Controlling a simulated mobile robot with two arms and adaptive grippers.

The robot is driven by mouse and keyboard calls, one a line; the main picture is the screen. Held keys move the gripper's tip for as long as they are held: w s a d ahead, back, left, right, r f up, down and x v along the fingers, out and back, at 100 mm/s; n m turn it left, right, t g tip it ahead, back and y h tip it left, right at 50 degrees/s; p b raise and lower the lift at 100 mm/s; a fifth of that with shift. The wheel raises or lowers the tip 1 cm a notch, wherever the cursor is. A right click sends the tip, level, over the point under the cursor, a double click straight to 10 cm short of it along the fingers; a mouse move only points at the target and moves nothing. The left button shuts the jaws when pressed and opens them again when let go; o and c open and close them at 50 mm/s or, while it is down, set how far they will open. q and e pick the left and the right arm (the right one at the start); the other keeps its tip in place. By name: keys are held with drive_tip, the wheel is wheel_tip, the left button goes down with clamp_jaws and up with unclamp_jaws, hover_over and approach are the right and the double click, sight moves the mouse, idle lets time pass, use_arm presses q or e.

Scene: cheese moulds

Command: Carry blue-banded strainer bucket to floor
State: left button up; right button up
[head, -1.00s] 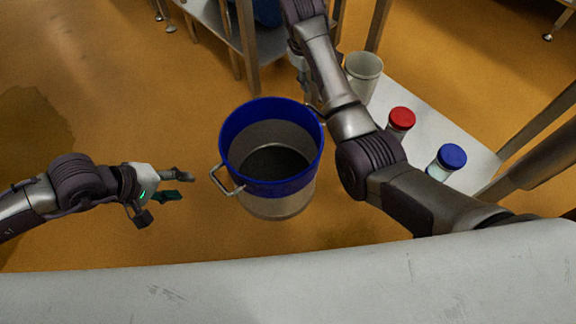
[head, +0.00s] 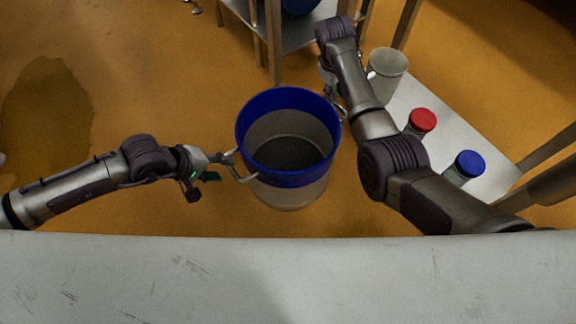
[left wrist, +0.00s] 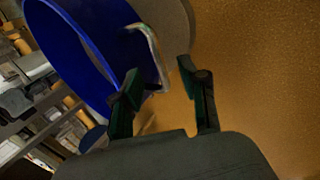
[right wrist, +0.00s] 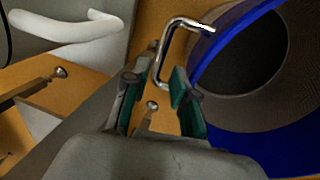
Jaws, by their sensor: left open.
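In the left wrist view, that handle (left wrist: 152,50) reaches between the open fingertips (left wrist: 160,72), closer to the left finger. My right gripper (head: 335,100) is at the opposite handle.
A low bench (head: 435,115) at right carries a pale container (head: 386,75), a red-capped jar (head: 421,121) and a blue-capped jar (head: 469,164). A metal-legged table (head: 275,50) stands behind the bucket. Orange floor is clear at left. A pale surface (head: 290,280) fills the foreground.

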sight(230, 169)
use_arm(q)
drive_tip(key=shift+x, duration=2.6)
use_arm(e)
drive_tip(key=shift+w+d+f, duration=0.1)
drive_tip(key=shift+d+f, duration=0.05)
drive_tip(key=shift+f, duration=0.7)
drive_tip(key=shift+w+d+f, duration=0.1)
drive_tip(key=shift+f, duration=0.75)
drive_tip(key=shift+w+d+f, duration=0.1)
drive_tip(key=shift+d+f, duration=0.05)
drive_tip(key=shift+f, duration=0.7)
use_arm(q)
drive_tip(key=shift+c, duration=0.3)
use_arm(e)
drive_tip(key=shift+c, duration=0.3)
use_arm(q)
drive_tip(key=c, duration=0.5)
use_arm(e)
clamp_jaws()
use_arm(q)
clamp_jaws()
use_arm(e)
drive_tip(key=shift+w+r, duration=0.1)
